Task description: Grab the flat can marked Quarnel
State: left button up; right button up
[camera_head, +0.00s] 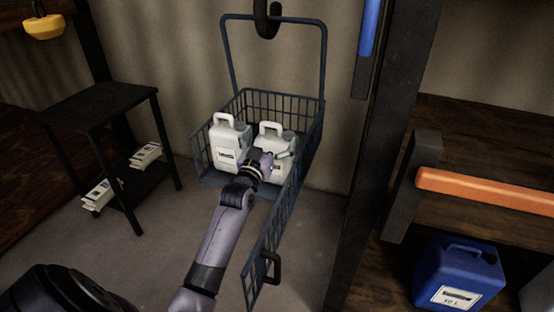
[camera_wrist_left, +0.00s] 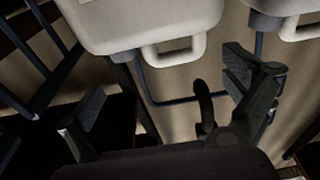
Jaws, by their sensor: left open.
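Two white flat cans with top handles stand side by side in a hanging wire basket (camera_head: 311,130). The left can (camera_head: 228,150) shows a label too small to read. The right can (camera_head: 271,131) is partly covered by my left gripper (camera_head: 274,158), so its label is hidden. I cannot tell which is marked Quarnel. My left gripper is open, at the front of the right can. In the left wrist view, a white can (camera_wrist_left: 140,22) with its handle lies beyond the spread fingers (camera_wrist_left: 168,95); part of another can (camera_wrist_left: 284,8) shows at upper right. My right gripper is out of view.
The basket's front gate (camera_head: 262,250) hangs open toward me. A dark hook (camera_head: 266,20) is above the basket. A black side table (camera_head: 100,105) stands left, with white packs on its lower shelf. A blue can (camera_head: 460,272) and an orange bar (camera_head: 480,190) are right, past a dark post.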

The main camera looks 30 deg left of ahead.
aim_at(277, 127)
pick_arm(q)
jog(key=shift+w+r, duration=0.1)
jog(key=shift+w, duration=0.2)
jog(key=shift+b+x, duration=0.35)
jog(key=shift+x, duration=2)
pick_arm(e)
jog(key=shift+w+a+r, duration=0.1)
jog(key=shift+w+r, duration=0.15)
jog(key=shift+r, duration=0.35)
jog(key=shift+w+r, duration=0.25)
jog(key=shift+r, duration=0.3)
pick_arm(q)
jog(key=shift+c, duration=0.4)
jog(key=shift+a, duration=0.1)
jog(key=c, duration=2.1)
jog(key=shift+c, duration=0.5)
